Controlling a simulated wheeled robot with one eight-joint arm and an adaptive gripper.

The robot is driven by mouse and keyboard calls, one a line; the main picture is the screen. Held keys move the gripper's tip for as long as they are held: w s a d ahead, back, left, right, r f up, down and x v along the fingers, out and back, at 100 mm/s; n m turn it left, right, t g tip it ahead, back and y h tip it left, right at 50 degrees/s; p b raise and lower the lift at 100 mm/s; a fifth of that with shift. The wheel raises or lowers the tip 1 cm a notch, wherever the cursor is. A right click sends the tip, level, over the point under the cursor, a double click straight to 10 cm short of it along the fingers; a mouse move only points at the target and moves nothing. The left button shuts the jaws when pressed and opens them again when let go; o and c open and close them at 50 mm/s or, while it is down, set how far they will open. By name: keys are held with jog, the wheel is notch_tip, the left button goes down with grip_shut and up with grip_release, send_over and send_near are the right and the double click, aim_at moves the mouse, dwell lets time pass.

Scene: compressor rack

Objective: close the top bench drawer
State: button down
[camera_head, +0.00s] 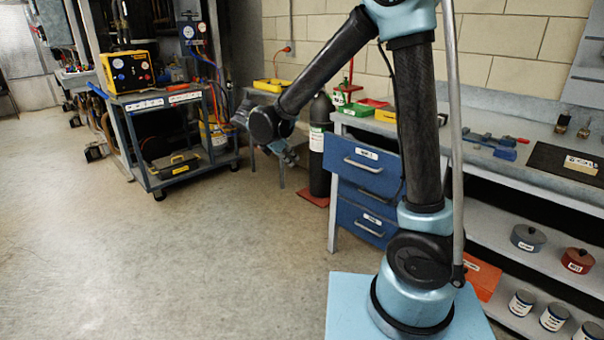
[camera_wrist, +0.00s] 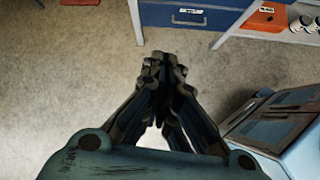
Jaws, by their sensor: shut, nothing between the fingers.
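The blue top bench drawer (camera_head: 350,172), with a white label and a bar handle, is at the left end of the grey workbench (camera_head: 472,166) in the head view. Its front stands out further than the blue drawer fronts below (camera_head: 352,217), so it looks partly open. My arm hides its right side. My gripper (camera_head: 291,158) is left of the drawer, apart from it, over the floor. In the wrist view my gripper (camera_wrist: 160,62) is shut and empty, its fingers together. A blue drawer front (camera_wrist: 212,18) shows beyond the fingertips; I cannot tell which drawer it is.
A dark gas cylinder (camera_head: 320,150) stands behind the drawers' left side. A grey cart (camera_head: 150,102) carrying a yellow unit (camera_head: 128,72) is at the back left. Cans and pots (camera_head: 528,238) stand on the bench's lower shelf. The floor at left and front is clear.

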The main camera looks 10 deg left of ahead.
jog(key=s+a+f+n, duration=0.2)
jog(key=a, duration=0.2)
jog(key=w+d+f, duration=0.6)
jog(key=w, duration=0.3)
jog(key=shift+d+f+t+h, duration=0.3)
jog(key=shift+d, duration=0.1)
